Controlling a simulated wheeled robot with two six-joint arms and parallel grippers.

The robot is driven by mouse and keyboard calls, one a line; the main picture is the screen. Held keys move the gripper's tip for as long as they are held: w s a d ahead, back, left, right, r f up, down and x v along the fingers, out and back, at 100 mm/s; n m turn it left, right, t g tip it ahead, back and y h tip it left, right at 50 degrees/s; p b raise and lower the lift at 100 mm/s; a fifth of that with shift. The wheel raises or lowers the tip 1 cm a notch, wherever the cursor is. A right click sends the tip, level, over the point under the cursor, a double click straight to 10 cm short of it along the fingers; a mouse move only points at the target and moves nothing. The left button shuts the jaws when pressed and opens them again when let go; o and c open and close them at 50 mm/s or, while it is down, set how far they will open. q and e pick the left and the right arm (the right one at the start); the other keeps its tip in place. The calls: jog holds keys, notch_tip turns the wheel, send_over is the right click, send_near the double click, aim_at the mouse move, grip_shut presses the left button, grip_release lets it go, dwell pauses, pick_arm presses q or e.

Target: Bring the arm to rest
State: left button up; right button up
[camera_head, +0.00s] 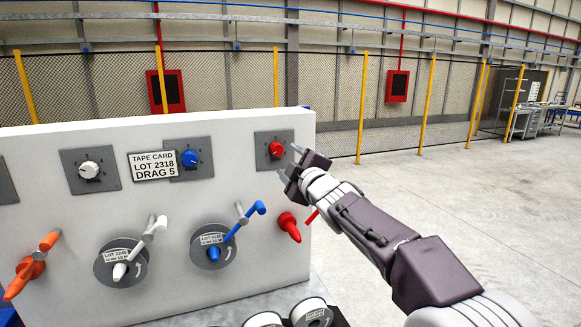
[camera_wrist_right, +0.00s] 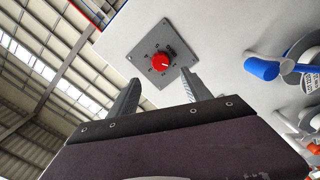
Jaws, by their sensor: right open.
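My right gripper (camera_head: 290,165) is open and empty, close in front of the white panel (camera_head: 120,210) near its upper right corner. The red knob (camera_head: 276,149) on its dark square plate is just to the left of the fingertips. In the right wrist view the red knob (camera_wrist_right: 160,62) shows between and beyond the two open fingers (camera_wrist_right: 158,88), and no finger touches it there. My left gripper is in no view.
A blue knob (camera_head: 189,158), partly beside a tape card (camera_head: 154,165), and a white knob (camera_head: 89,169) sit further left. Below are reels with white (camera_head: 120,269) and blue (camera_head: 213,253) handles, and orange and red handles (camera_head: 289,226). Open floor (camera_head: 470,210) lies to the right.

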jog(key=shift+w, duration=0.1)
jog(key=s+d+f+m+g+h, duration=0.2)
jog(key=s+d+f, duration=0.15)
jog(key=f, duration=0.45)
jog(key=s+d+f+m+g+h, duration=0.1)
jog(key=s+d+f+m+g, duration=0.15)
jog(key=d+f, duration=0.35)
jog(key=s+d+f+m+g+h, duration=0.2)
jog(key=s+d+f+m, duration=0.15)
jog(key=f, duration=0.55)
jog(key=s+d+f+m+g, duration=0.1)
jog(key=s+f+m+g, duration=0.3)
jog(key=s+f, duration=0.5)
jog(key=s+d+f+m+g, duration=0.1)
jog(key=s+f+m+g, duration=0.3)
jog(key=s+f, duration=0.6)
jog(key=s+g, duration=0.1)
jog(key=s, duration=0.5)
jog(key=shift+s, duration=0.3)
jog(key=shift+f+g, duration=0.1)
jog(key=shift+g, duration=0.15)
